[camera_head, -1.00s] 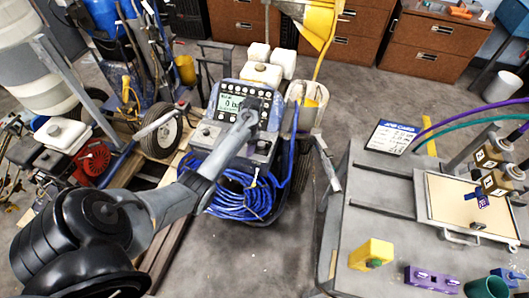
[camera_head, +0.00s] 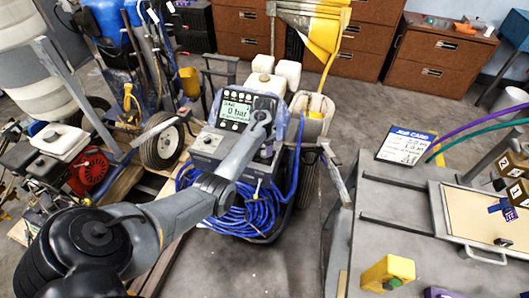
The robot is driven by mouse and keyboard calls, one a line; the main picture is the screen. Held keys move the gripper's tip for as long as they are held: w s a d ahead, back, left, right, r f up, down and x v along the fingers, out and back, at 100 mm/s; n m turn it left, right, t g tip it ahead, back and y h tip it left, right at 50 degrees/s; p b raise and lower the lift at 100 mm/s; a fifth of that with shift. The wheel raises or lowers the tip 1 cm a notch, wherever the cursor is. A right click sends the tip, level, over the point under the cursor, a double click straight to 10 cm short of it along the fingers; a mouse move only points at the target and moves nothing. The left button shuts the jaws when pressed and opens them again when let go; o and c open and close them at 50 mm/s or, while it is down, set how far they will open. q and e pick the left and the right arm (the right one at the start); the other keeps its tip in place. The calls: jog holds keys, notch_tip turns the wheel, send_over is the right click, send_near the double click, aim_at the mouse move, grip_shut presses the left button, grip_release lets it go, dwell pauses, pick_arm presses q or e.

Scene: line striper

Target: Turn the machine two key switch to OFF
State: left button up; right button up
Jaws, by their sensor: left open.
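The line striper (camera_head: 207,145) with a grey control panel stands left of centre in the head view. Its lit display (camera_head: 236,111) reads "0 bar", with a row of dark buttons around it. My left gripper (camera_head: 263,112) is over the right side of this panel and is open. I cannot tell whether it touches the panel. The key switch cannot be made out; the gripper and forearm cover part of the panel. My right gripper is not in view.
A coiled blue hose (camera_head: 240,215) hangs below the panel. A grey workbench (camera_head: 385,235) on the right carries a job card (camera_head: 407,146) and a yellow container (camera_head: 388,273). Another machine with a red engine (camera_head: 88,172) stands at the left. Open floor lies between striper and cabinets.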

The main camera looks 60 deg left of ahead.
pick_arm(q)
jog(key=shift+f, duration=1.35)
jog(key=c, duration=1)
jog(key=shift+r+n+p, duration=0.25)
jog(key=shift+n+p, duration=0.95)
jog(key=shift+p, duration=0.05)
jog(key=shift+c, duration=0.2)
jog(key=n+p, duration=0.2)
jog(key=shift+n, duration=0.3)
jog(key=n+p, duration=0.1)
jog(key=n, duration=0.2)
jog(key=shift+f+n+p, duration=0.1)
jog(key=shift+n+p, duration=0.2)
jog(key=shift+f+n+p, duration=0.1)
jog(key=shift+n+p, duration=0.25)
jog(key=shift+n, duration=1.25)
